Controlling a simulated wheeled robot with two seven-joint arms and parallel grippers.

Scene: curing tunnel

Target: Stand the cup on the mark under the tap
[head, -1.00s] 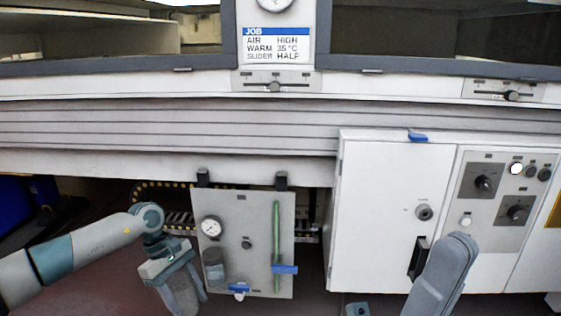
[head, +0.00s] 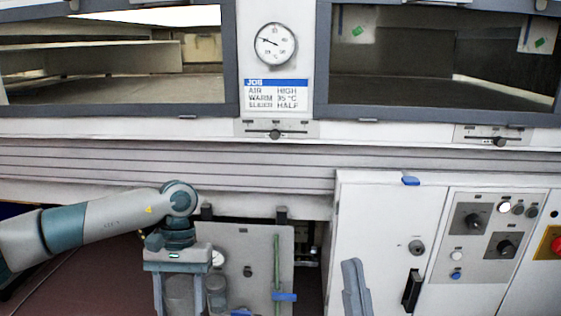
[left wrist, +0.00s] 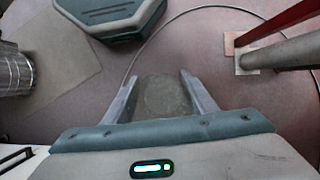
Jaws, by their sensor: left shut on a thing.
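My left gripper (head: 179,298) points down in front of the left side of a grey panel (head: 258,256). It is shut on a grey, cloudy cup (head: 178,288), which also shows between the fingers in the left wrist view (left wrist: 163,97). The cup's lower end is cut off in the head view. A blue handle (head: 241,312) on the panel sits at the bottom edge of the picture; I cannot tell whether it is the tap. The mark is not visible.
The panel carries a gauge partly hidden by my gripper, a clear bowl (head: 217,290) and a green tube (head: 277,260) with a blue valve (head: 284,297). A white cabinet (head: 380,225) stands right of it. Red and grey bars (left wrist: 285,40) show in the left wrist view.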

